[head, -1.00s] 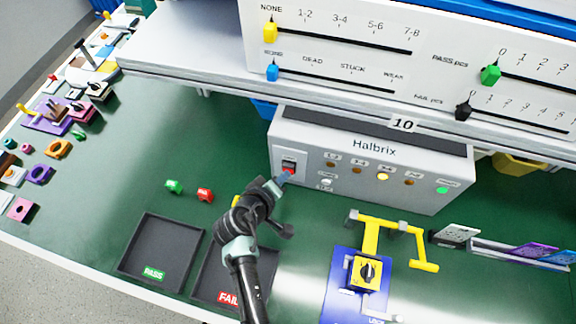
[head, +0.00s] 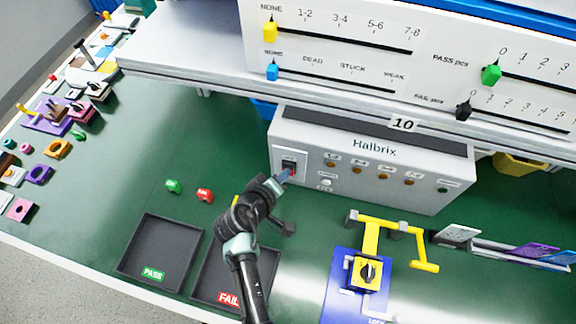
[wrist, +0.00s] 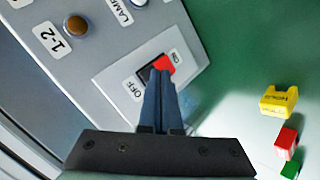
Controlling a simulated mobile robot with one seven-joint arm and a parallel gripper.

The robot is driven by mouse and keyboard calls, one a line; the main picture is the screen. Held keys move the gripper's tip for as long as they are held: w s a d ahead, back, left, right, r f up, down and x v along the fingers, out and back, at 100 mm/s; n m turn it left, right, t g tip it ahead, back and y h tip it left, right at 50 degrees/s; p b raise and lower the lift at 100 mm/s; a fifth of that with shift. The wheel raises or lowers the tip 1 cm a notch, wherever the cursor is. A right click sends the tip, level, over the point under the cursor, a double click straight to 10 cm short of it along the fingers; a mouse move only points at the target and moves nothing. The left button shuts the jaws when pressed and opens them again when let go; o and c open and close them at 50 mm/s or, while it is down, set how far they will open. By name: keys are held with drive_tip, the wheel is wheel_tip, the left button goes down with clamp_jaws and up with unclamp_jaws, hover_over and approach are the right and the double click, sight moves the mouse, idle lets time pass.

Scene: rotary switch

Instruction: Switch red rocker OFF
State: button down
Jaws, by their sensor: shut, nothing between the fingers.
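The red rocker (wrist: 164,63) sits in a black frame on a light plate of the grey Halbrix box (head: 375,165), between the labels OFF and ON. In the wrist view its red part shows at the ON side and a dark part at the OFF side. In the head view the switch (head: 289,162) shows mostly dark above my fingertips. My gripper (head: 287,175) is shut and empty, its tips (wrist: 161,76) at the rocker, overlapping its lower edge in the wrist view. I cannot tell whether they touch it. The box's lamps, such as the middle one (head: 383,170), look unlit.
A shelf (head: 200,70) with sliders overhangs the box. Black PASS (head: 160,220) and FAIL (head: 205,288) trays lie in front. A yellow-handled blue fixture (head: 345,262) stands to the right.

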drive_tip(key=shift+s+a, duration=0.25)
drive_tip(key=shift+s, duration=0.45)
drive_tip(key=shift+s+f, duration=0.1)
drive_tip(key=s, duration=0.1)
drive_tip(key=s+a, duration=0.1)
drive_tip(key=s, duration=0.1)
drive_tip(key=s+p, duration=0.1)
drive_tip(key=shift+s+a+f, duration=0.25)
drive_tip(key=shift+f, duration=0.05)
idle(0.3)
